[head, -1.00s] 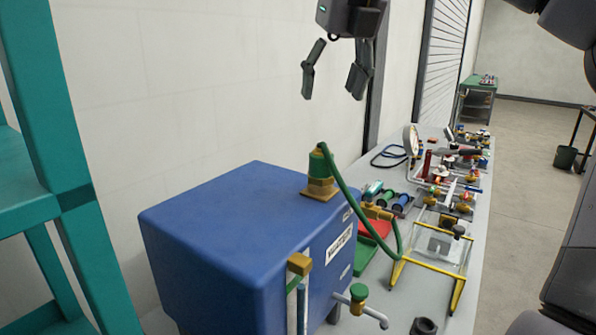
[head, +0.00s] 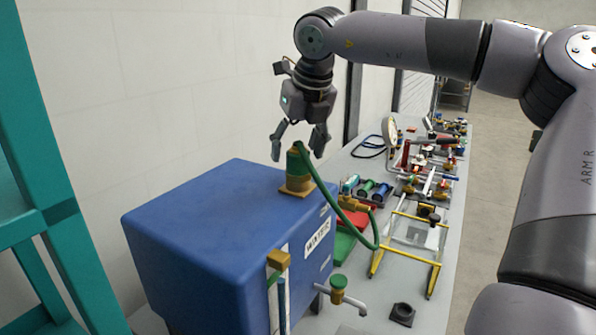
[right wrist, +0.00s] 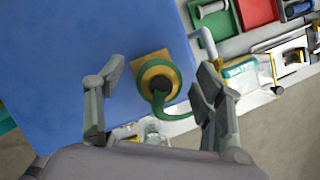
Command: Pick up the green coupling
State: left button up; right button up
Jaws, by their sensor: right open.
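The green coupling (head: 298,160) stands upright in a brass fitting (head: 296,188) on top of the blue water tank (head: 210,215). A green hose (head: 330,205) runs from its top down to the right. My right gripper (head: 299,150) is open and just above the coupling, with its fingers pointing down. My left gripper is not in view.
A valve with a green knob (head: 338,283) sticks out of the tank's front. A grey table (head: 385,312) runs back along the wall with a yellow frame (head: 432,278), trays and fittings. A teal rack (head: 60,200) stands at the left.

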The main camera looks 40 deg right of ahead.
aim_at(295, 157)
jog(key=x, duration=0.3)
jog(key=shift+w+d+f+p, duration=0.1)
jog(key=shift+w+d+p, duration=0.05)
jog(key=shift+p, duration=0.15)
jog(key=shift+c, duration=0.3)
jog(key=shift+c, duration=0.7)
jog(key=c, duration=1.2)
